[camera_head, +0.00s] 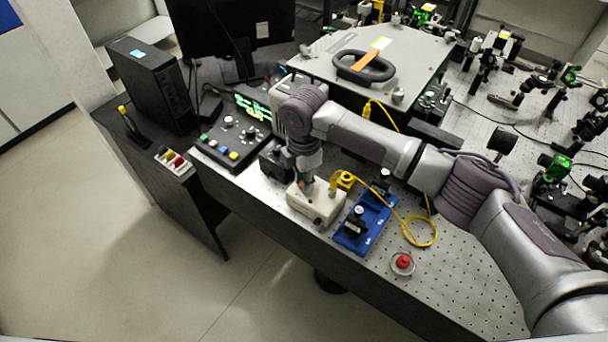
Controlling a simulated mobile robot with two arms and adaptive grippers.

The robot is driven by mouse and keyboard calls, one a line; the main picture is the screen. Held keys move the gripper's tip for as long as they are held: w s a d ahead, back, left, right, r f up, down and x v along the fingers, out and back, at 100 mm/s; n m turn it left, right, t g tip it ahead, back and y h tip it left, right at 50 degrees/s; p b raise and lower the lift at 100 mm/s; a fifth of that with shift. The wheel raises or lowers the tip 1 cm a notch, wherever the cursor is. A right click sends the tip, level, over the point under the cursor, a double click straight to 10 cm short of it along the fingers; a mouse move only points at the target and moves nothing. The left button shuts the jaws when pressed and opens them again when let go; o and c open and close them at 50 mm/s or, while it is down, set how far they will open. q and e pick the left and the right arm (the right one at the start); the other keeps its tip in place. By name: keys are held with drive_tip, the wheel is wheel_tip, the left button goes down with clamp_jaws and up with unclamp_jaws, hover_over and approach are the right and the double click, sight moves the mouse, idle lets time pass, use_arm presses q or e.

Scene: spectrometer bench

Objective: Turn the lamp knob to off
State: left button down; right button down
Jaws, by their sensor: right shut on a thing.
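A cream-white box (318,208), which looks like the lamp unit, sits near the front edge of the optical bench, with a yellow fitting (345,179) and yellow cable at its right. My right gripper (304,181) points down at the left part of this box, its fingertips close together at the box's top. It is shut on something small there. The knob itself is hidden by the gripper, so I cannot see its setting. My left gripper is not in view.
A blue plate (368,222) with black mounts stands right of the box, and a red button (403,261) lies farther right. A control console (230,138) with a lit green display is at the left. A large grey housing (320,62) stands behind my arm.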

drive_tip(key=shift+n, duration=1.2)
drive_tip(key=c, duration=1)
unclamp_jaws()
wheel_tip(320, 180, up, 12)
drive_tip(key=shift+s+a+f, duration=0.1)
